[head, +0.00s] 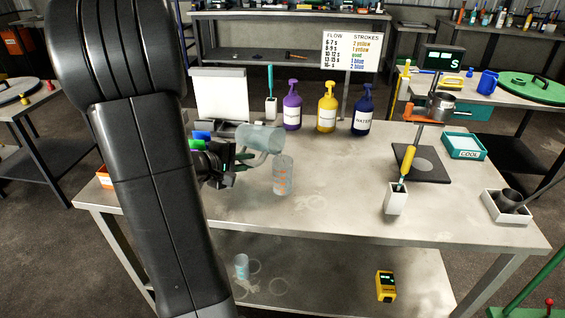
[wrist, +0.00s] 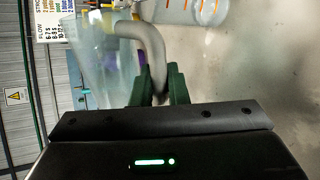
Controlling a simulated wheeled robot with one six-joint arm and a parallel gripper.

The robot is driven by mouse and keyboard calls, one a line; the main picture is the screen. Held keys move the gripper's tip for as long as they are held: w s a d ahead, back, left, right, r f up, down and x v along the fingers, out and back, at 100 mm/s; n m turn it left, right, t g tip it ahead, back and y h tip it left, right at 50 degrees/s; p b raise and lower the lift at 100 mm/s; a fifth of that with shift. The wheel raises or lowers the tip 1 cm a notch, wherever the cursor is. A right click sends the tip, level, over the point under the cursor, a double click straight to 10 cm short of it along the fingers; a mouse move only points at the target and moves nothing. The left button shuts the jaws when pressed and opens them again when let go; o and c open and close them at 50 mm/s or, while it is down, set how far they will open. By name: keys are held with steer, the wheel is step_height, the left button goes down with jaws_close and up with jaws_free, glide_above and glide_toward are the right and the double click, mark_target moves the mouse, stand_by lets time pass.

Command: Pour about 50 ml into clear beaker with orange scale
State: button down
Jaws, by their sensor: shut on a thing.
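A clear beaker with orange scale (head: 283,178) stands upright on the workbench, and part of it shows at the top of the wrist view (wrist: 195,8). A clear, pale-bluish jug (head: 262,137) is held above and just left of the beaker, tilted, its mouth end near the beaker's rim. My gripper (head: 236,160) is shut on the jug's grey handle; in the wrist view the green fingertips (wrist: 160,85) pinch the handle (wrist: 150,45). I cannot make out a stream or the liquid level in either vessel.
Purple (head: 292,108), yellow (head: 327,108) and dark blue (head: 363,112) pump bottles stand behind. A flow and strokes sign (head: 352,50) rises at the back. A white holder with a yellow-handled tool (head: 396,198) stands right of the beaker. The bench front is mostly clear.

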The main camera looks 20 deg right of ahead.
steer(key=shift+r+p, duration=0.35)
steer(key=shift+p, duration=0.35)
steer(key=p, duration=0.3)
steer(key=shift+w+a+r+n, duration=0.1)
steer(key=shift+w+r+n, duration=0.15)
steer(key=shift+n, duration=0.15)
steer(key=shift+s+f+n+g+h+b, duration=0.25)
steer(key=shift+f+n+g+h+b, duration=0.2)
steer(key=shift+f+n+g, duration=0.4)
steer(key=shift+s+d+f+n+g+h, duration=0.25)
steer(key=shift+s+d+f+n+h, duration=0.1)
steer(key=shift+f+n, duration=0.15)
